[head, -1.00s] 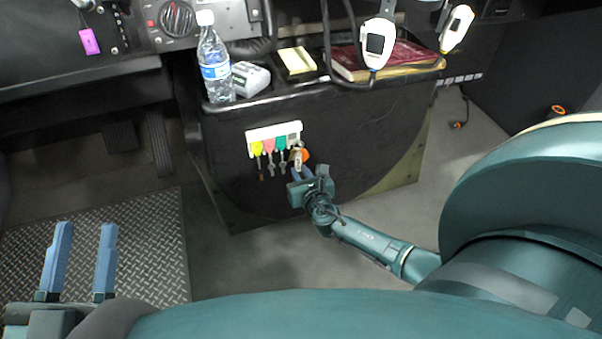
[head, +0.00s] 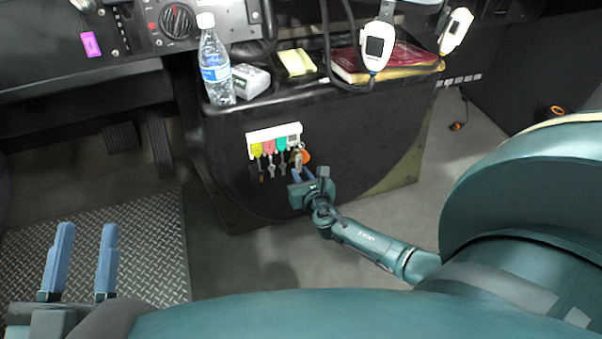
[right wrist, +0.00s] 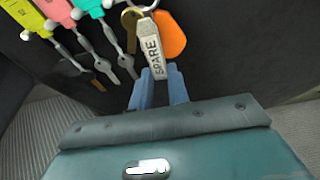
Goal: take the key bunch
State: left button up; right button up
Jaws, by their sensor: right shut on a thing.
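The key bunch (right wrist: 151,48) has a metal tag reading SPARE, an orange fob, a brass key and a ring. It hangs at the right end of the white key rack (head: 274,133) on the black console front, and shows small in the head view (head: 299,157). My right gripper (right wrist: 158,84) is shut on the bunch, its blue fingers on either side of the SPARE tag's lower part. The ring's top is cut off in the right wrist view, so its hook is hidden there. My left gripper (head: 81,262) is open and empty at the lower left.
Keys with yellow (head: 257,150), pink (head: 269,147) and green (head: 281,145) tags hang close to the left of the bunch. A water bottle (head: 215,66), a book (head: 385,62) and handsets (head: 377,42) are on or above the console. The floor below is clear.

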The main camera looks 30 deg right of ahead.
jog(key=shift+s+a, duration=0.15)
jog(key=shift+s, duration=0.6)
jog(key=shift+s, duration=0.15)
jog(key=shift+s+a+p, duration=0.2)
jog(key=shift+s, duration=0.6)
jog(key=shift+s+a+p, duration=0.2)
jog(key=shift+s, duration=0.55)
jog(key=shift+s+a+p, duration=0.2)
jog(key=shift+s, duration=0.6)
